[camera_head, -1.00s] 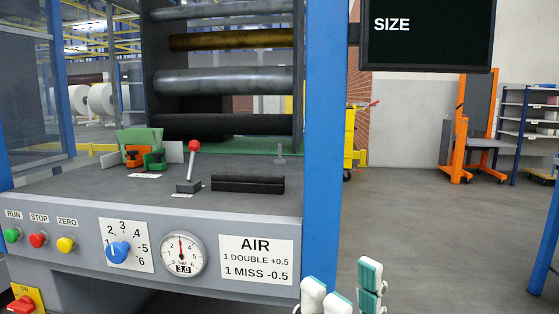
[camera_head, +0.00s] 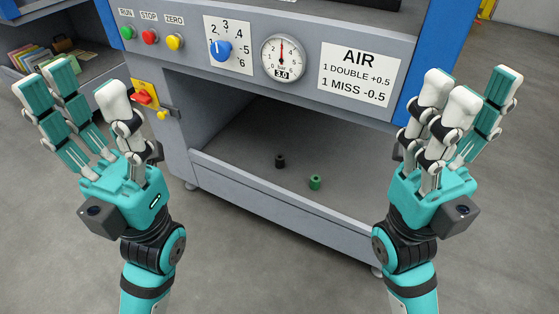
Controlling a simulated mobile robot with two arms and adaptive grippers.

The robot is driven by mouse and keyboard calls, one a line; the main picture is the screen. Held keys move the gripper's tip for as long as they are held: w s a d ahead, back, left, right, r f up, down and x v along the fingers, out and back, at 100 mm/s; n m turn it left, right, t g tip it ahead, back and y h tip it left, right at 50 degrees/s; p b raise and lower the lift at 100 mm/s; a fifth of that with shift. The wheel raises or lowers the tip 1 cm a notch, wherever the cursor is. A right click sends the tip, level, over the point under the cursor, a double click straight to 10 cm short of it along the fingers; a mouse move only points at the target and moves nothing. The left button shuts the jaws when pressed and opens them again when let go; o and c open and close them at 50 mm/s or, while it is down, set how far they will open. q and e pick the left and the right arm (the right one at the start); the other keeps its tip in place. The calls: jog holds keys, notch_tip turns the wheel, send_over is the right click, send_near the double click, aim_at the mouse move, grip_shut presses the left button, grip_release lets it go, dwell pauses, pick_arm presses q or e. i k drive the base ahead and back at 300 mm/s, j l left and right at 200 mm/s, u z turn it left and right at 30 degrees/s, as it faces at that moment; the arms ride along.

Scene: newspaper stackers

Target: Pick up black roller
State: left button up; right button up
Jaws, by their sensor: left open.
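A small black roller (camera_head: 280,161) stands upright on the floor of the machine's open lower compartment. A small green roller (camera_head: 315,182) stands to its right and nearer. My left gripper (camera_head: 84,98) is raised at the left, outside the compartment, with its fingers spread open and empty. My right gripper (camera_head: 476,97) is raised at the right, also outside the compartment, with its fingers apart and nothing between them. Both are well apart from the rollers.
The grey compartment has a raised front lip (camera_head: 270,205). Above it, the control panel (camera_head: 300,62) overhangs the opening. A red switch on a yellow plate (camera_head: 146,95) is left of the opening. A shelf with books (camera_head: 40,60) stands at the far left.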

aim_at(278, 158)
jog(key=j+z, duration=0.15)
jog(key=z, duration=0.2)
jog(key=i+j+z, duration=0.1)
jog(key=z, duration=0.25)
jog(key=j+z, duration=0.6)
jog(key=j, duration=0.8)
jog(key=j+z, duration=0.25)
jog(key=j, duration=0.85)
jog(key=k, duration=0.1)
